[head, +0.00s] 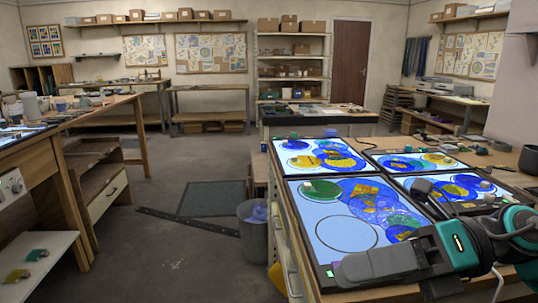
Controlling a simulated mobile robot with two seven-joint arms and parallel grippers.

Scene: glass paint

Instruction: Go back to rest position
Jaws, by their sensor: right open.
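My right gripper (352,270) comes in from the lower right, with grey fingers and a teal and black body. It is open and seems empty, over the front edge of the nearest light panel (303,217). Its fingers overlap in this view, so the gap between them is hard to see. My left gripper is not in view. The nearest panel bears a green disc (321,190), blue and yellow painted glass (376,200) and an empty drawn circle.
More lit panels (318,155) with painted circles cover the workbench. A dark cup (534,160) stands at the bench's right. A grey bin (252,236) stands on the floor left of the bench. A wooden bench (92,112) is at the far left. The floor between is mostly clear.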

